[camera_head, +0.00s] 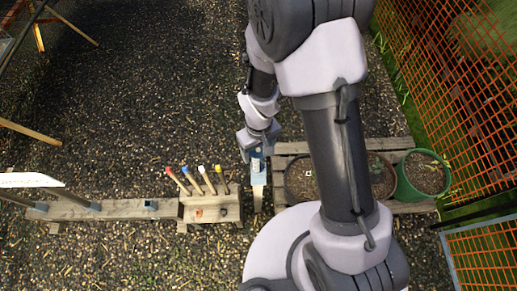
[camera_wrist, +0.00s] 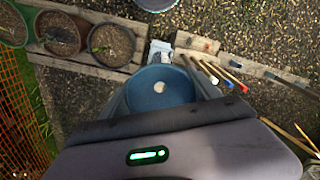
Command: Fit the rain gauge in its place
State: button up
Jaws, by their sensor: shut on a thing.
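My gripper (camera_head: 257,150) is shut on the rain gauge, above a short upright wooden post (camera_head: 258,198). In the wrist view the gauge (camera_wrist: 161,90) is a round blue body with a pale spot in its middle, between my fingers. A light grey bracket-like piece (camera_wrist: 160,50) lies just beyond the gauge's rim in the wrist view. Whether the gauge touches it is hidden.
Left of the post, a wooden block (camera_head: 212,209) holds several stakes with coloured tips, and a low beam (camera_head: 110,209) runs further left. On the right, potted plants, including a green pot (camera_head: 422,176), stand on a pallet (camera_head: 398,145). Orange fencing (camera_head: 452,75) borders the right side. Open gravel lies behind.

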jog(key=shift+f+b, duration=0.95)
jog(key=shift+b, duration=0.05)
jog(key=shift+f+b, duration=1.4)
jog(key=shift+f, duration=0.15)
jog(key=shift+f+b, duration=1.4)
jog(key=shift+b, duration=0.2)
jog(key=shift+f, duration=0.1)
jog(key=shift+f+b, duration=1.5)
jog(key=shift+b, duration=0.2)
jog(key=o, duration=1.5)
